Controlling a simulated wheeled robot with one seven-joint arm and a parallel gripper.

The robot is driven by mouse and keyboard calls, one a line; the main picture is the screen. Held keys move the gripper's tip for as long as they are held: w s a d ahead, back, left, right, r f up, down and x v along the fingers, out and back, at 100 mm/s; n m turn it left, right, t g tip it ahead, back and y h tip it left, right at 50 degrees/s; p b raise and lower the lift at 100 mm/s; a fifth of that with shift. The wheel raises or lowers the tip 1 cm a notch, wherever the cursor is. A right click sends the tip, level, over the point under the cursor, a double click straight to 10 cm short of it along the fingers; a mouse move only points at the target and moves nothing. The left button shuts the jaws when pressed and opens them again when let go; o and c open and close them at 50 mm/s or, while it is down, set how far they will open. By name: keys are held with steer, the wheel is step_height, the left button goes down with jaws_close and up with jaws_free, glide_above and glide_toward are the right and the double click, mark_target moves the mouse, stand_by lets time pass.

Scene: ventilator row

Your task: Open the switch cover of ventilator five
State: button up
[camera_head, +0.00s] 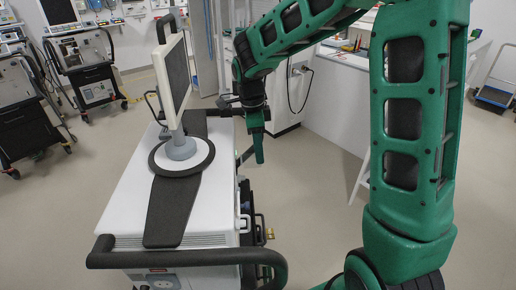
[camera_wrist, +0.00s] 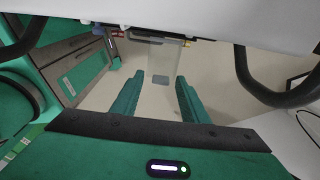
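A white ventilator (camera_head: 135,205) with a tilted screen (camera_head: 178,80) on top stands close in front of me. No number on it is readable, so I cannot tell if it is ventilator five. My gripper (camera_head: 256,145) points down beside its right side in the head view. In the wrist view my gripper (camera_wrist: 158,100) is open, with two green fingers apart and nothing held. A see-through part (camera_wrist: 160,55) with a grey patch shows beyond and between the fingertips, below the white housing (camera_wrist: 215,18). I cannot tell if it is the switch cover.
Black handle bars (camera_head: 180,258) run around the ventilator, and one (camera_wrist: 262,90) curves at the right of the wrist view. Red and yellow fittings (camera_wrist: 115,33) sit under the housing. More ventilators (camera_head: 88,70) stand at the far left. A white counter (camera_head: 340,95) stands behind my arm.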

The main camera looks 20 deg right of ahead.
mark_target(254, 158)
step_height(254, 158, up, 11)
steer(key=a, duration=0.1)
steer(key=shift+w+f, duration=0.15)
steer(key=shift+w, duration=0.1)
stand_by(0.3)
stand_by(0.4)
steer(key=s+d+n, duration=0.7)
steer(key=s+d, duration=0.6)
steer(key=s, duration=0.1)
steer(key=s+d+f+n, duration=0.1)
steer(key=s+n, duration=0.1)
steer(key=s, duration=0.4)
steer(key=s+d+f+n+y, duration=0.1)
steer(key=s+d+f+n, duration=0.1)
steer(key=s, duration=0.3)
steer(key=s+d+f+n, duration=0.1)
steer(key=s+f+n, duration=0.1)
steer(key=s+n, duration=0.2)
steer(key=s, duration=0.2)
steer(key=shift+s+d+f, duration=0.2)
steer(key=shift+s, duration=0.1)
steer(key=shift+w, duration=0.1)
